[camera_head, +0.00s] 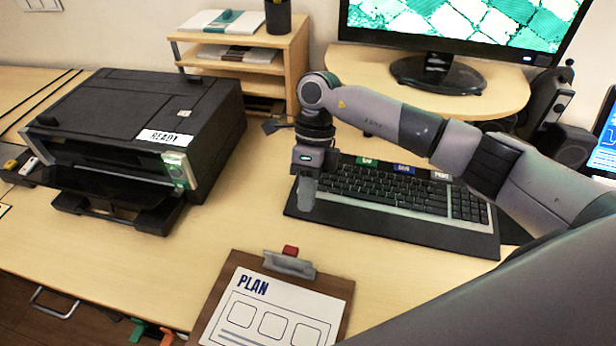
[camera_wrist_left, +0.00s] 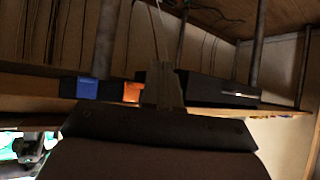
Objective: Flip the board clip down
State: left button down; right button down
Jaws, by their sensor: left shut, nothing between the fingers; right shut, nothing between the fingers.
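A brown clipboard (camera_head: 338,288) lies on the desk at the front, holding a white sheet headed PLAN (camera_head: 262,312). Its grey metal clip (camera_head: 289,265) is at the board's far edge, with a red tab (camera_head: 290,251) at its top. The clip plate looks tilted up from the board, but its exact angle is hard to tell. My right gripper (camera_head: 307,205) points down above the keyboard's left end, beyond the clip and apart from it. It is shut and empty. My left gripper (camera_wrist_left: 163,75) shows in the left wrist view, shut and empty, near a shelf-like wooden edge.
A black keyboard (camera_head: 400,195) lies behind the clipboard. A black printer (camera_head: 150,120) stands at the left, and a monitor (camera_head: 436,72) on a wooden riser at the back. The desk between printer and clipboard is clear. The left wrist view shows a dark space with cables.

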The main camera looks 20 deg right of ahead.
aim_at(290, 258)
jog(key=x, duration=0.4)
jog(key=shift+s+a+r+p, duration=0.15)
jog(key=shift+s+a+p, duration=0.85)
jog(key=shift+s, duration=0.2)
jog(key=shift+s+a, duration=0.3)
jog(key=shift+s, duration=0.1)
